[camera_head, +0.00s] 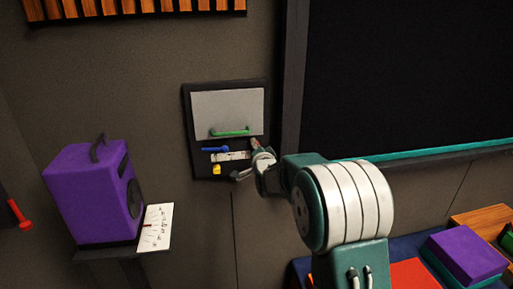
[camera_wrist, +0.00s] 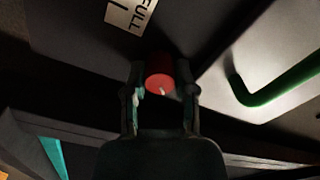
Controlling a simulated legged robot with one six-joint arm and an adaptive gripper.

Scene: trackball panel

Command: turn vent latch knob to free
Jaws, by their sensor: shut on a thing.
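The wall panel (camera_head: 198,168) has a dark frame. A red knob at its right side, which I take for the vent latch knob, shows as a small reddish bit (camera_head: 255,143) behind my gripper (camera_head: 259,152) in the head view. In the wrist view the red knob (camera_wrist: 160,72) is round with a pale line on its face, and it sits between the two fingers of my gripper (camera_wrist: 161,92). The gripper is shut on it. A white label (camera_wrist: 130,13) reading "FULL" is near the knob; no "free" marking is readable.
The panel has a grey flap (camera_head: 228,112) with a green handle (camera_head: 231,132), a blue lever (camera_head: 215,149) and a yellow knob (camera_head: 217,169). A purple speaker (camera_head: 85,190) stands on a shelf at left. A dark screen (camera_head: 410,75) is at right.

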